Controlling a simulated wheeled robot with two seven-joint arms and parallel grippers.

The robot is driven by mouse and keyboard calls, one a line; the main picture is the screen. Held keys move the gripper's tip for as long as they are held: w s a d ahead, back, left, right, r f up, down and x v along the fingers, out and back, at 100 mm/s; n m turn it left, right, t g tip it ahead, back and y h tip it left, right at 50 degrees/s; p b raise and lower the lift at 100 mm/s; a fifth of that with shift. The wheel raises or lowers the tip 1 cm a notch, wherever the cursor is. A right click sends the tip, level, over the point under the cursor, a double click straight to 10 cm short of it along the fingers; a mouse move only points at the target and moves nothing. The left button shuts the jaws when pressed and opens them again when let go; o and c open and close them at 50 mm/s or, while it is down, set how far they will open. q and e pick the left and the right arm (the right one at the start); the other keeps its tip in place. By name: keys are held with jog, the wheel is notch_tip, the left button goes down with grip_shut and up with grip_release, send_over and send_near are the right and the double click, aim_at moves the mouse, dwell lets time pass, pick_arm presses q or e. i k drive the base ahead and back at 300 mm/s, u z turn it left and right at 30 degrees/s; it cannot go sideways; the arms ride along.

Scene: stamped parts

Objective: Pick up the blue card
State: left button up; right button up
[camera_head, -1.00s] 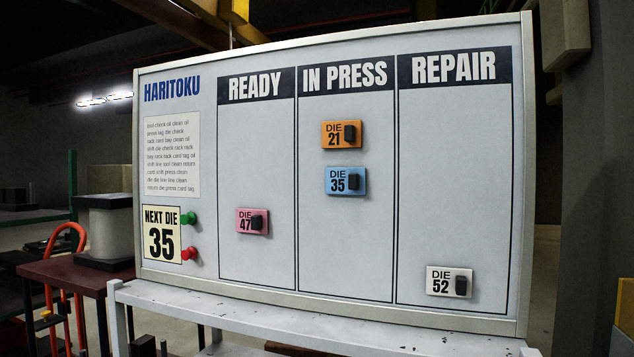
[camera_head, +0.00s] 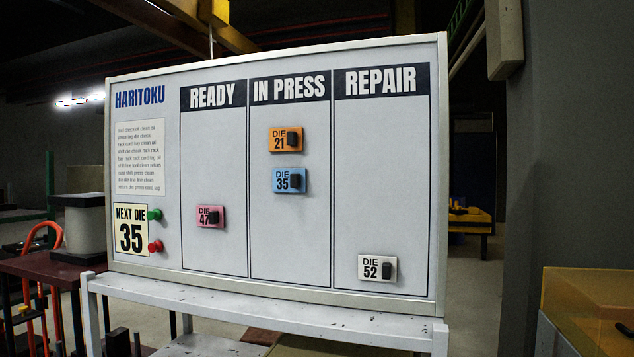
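The blue card (camera_head: 283,180), marked DIE 35 with a dark grip block on it, is on the white board (camera_head: 210,130) in the IN PRESS column. It sits just below the orange card (camera_head: 280,140) marked DIE 21. A pink card (camera_head: 204,216) marked DIE 47 is in the READY column. A white card (camera_head: 369,268) marked DIE 52 is low in the REPAIR column. A NEXT DIE 35 sign (camera_head: 131,230) is at the board's lower left. Neither of my grippers is in view.
The board stands on a pale grey bench (camera_head: 260,318). Green (camera_head: 154,214) and red (camera_head: 156,246) knobs stick out beside the sign. A dark red table (camera_head: 45,268) is at left. A yellowish box (camera_head: 590,300) is at lower right. Open floor shows right of the board.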

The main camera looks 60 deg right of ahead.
aim_at(284, 180)
jog(key=z, duration=3.8)
jog(key=i, duration=0.05)
jog(key=u, duration=2.85)
